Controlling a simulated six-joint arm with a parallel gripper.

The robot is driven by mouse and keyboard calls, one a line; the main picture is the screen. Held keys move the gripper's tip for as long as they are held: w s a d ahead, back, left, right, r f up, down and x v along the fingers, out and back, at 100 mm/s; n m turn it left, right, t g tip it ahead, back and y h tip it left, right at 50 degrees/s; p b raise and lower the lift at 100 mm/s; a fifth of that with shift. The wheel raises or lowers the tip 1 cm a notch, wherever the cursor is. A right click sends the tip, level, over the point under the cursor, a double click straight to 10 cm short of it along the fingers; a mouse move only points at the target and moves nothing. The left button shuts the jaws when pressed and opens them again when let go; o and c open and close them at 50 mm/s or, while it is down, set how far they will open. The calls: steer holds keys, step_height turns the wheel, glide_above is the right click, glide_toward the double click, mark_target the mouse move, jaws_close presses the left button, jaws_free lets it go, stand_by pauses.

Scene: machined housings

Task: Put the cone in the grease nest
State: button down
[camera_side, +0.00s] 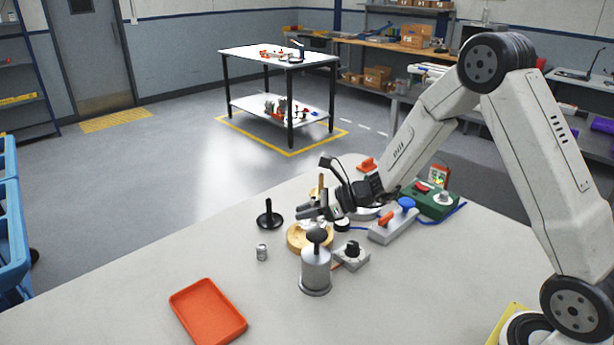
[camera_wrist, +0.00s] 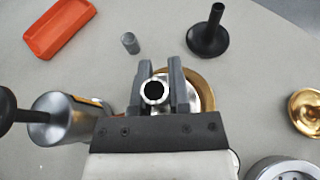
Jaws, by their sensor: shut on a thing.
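My gripper (camera_wrist: 155,92) is shut on a small bright metal ring with a dark bore, which looks like the cone (camera_wrist: 144,92). The ring shows end-on between the two grey fingers in the wrist view. In the side view my gripper (camera_side: 308,212) is above a round tan dish (camera_side: 296,240), which looks like the grease nest. The dish also shows in the wrist view (camera_wrist: 208,90), behind and to the right of the fingers. The fingers cover much of it. The ring appears to be above the dish; I cannot tell the gap.
A silver canister with a black knob (camera_side: 316,272) stands close in front of the dish. A small grey cylinder (camera_side: 262,252), a black spindle stand (camera_side: 269,220) and an orange tray (camera_side: 208,314) are nearby. Control boxes (camera_side: 393,225) lie right.

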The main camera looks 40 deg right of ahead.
mark_target(302, 224)
steer(key=shift+w+f, duration=0.4)
steer(key=shift+w+f, duration=0.25)
steer(key=shift+f, duration=1.55)
steer(key=shift+f, duration=0.15)
steer(key=c, duration=0.6)
jaws_free()
